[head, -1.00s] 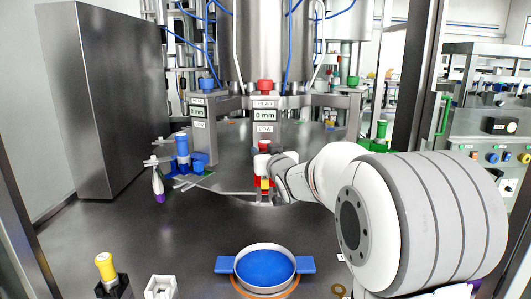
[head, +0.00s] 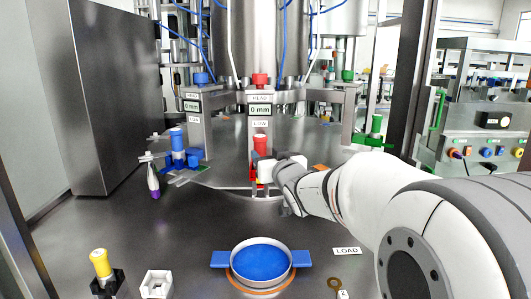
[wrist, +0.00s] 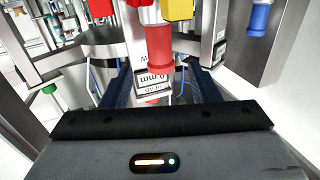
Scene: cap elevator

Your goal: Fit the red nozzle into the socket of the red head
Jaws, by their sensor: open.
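The red nozzle (head: 261,144) stands upright at the front of the central red station, above a red and yellow fixture (head: 257,178). In the wrist view, which is upside down, the nozzle (wrist: 160,48) shows as a red cylinder with a white section. Red and yellow blocks lie beyond that section. I cannot tell how deep the nozzle sits in the socket. My gripper (wrist: 160,68) is open, its dark jaws spread either side of the nozzle's free end in the picture, with no clear contact. In the head view, my wrist is just right of the nozzle.
A blue station (head: 178,150) stands left and a green one (head: 375,130) right. The red station's display (head: 259,110) reads 0 mm. In front are a blue-filled round dish (head: 261,258), a yellow-topped part (head: 101,264) and a white block (head: 157,284). The table between is clear.

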